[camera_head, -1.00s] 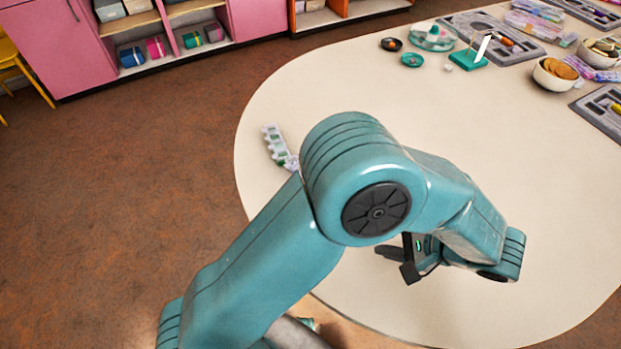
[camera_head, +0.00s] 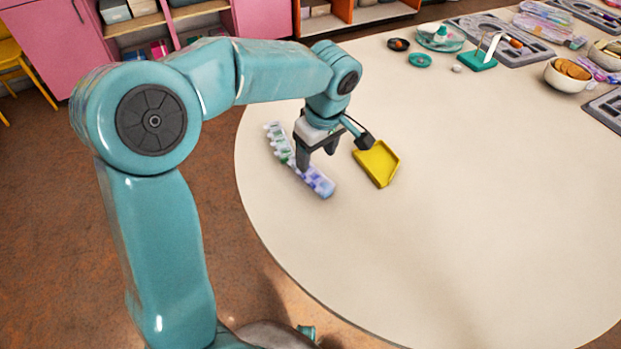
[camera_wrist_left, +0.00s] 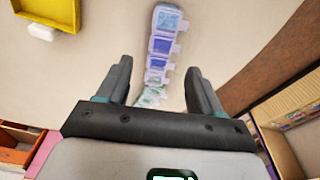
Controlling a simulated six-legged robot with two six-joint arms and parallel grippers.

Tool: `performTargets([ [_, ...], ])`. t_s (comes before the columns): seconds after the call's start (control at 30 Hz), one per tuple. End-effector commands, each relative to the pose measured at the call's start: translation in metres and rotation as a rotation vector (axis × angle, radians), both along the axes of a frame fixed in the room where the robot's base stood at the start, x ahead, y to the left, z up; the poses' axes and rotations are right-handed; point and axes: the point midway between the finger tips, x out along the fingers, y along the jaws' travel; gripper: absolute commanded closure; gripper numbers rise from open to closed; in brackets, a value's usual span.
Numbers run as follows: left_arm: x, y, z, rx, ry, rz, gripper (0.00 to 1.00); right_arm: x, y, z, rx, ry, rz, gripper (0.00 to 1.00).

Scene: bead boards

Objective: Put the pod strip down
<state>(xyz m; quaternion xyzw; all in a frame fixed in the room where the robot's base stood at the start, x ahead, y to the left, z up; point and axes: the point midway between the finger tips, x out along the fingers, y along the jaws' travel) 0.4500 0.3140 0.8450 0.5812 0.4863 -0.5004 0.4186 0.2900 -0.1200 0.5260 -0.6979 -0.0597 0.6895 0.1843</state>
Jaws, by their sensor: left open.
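The pod strip (camera_head: 316,181) is a row of small lidded compartments in pale, green and blue-violet tones. It lies on the table near its left edge, running from upper left to lower right. My left gripper (camera_head: 317,160) points down over the middle of the strip and hides part of it. In the left wrist view the pod strip (camera_wrist_left: 164,44) runs between the two spread fingers of my left gripper (camera_wrist_left: 159,70), with visible gaps on both sides. The fingers are open and hold nothing. My right gripper is not in view.
A yellow tray (camera_head: 378,165) lies just right of my left gripper; it also shows in the wrist view (camera_wrist_left: 45,12). Grey bead boards (camera_head: 505,38), bowls (camera_head: 567,76) and a teal stand (camera_head: 474,60) are at the far right. The table's middle and front (camera_head: 450,240) are clear.

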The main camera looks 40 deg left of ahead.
Motion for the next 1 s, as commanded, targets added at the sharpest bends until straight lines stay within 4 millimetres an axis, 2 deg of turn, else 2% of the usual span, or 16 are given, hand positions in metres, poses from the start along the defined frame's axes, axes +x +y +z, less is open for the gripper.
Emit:
performTargets([
  [0.03, 0.000, 0.001, -0.010, 0.001, 0.003, 0.000, 0.34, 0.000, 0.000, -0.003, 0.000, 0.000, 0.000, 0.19],
  [0.27, 0.001, 0.005, -0.027, 0.001, 0.001, 0.000, 0.34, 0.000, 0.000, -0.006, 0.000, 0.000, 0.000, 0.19],
  [0.53, 0.001, 0.014, -0.067, 0.000, 0.002, -0.002, 0.34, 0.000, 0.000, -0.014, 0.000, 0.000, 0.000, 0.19],
  [0.83, 0.001, 0.015, -0.071, 0.001, 0.000, -0.002, 0.34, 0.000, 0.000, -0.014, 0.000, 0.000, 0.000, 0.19],
  [0.97, 0.001, 0.015, -0.071, 0.001, 0.000, -0.002, 0.76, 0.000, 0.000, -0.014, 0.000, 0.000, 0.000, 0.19],
  [1.0, 0.001, 0.015, -0.071, 0.001, 0.000, -0.002, 0.82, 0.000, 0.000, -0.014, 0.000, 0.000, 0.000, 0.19],
])
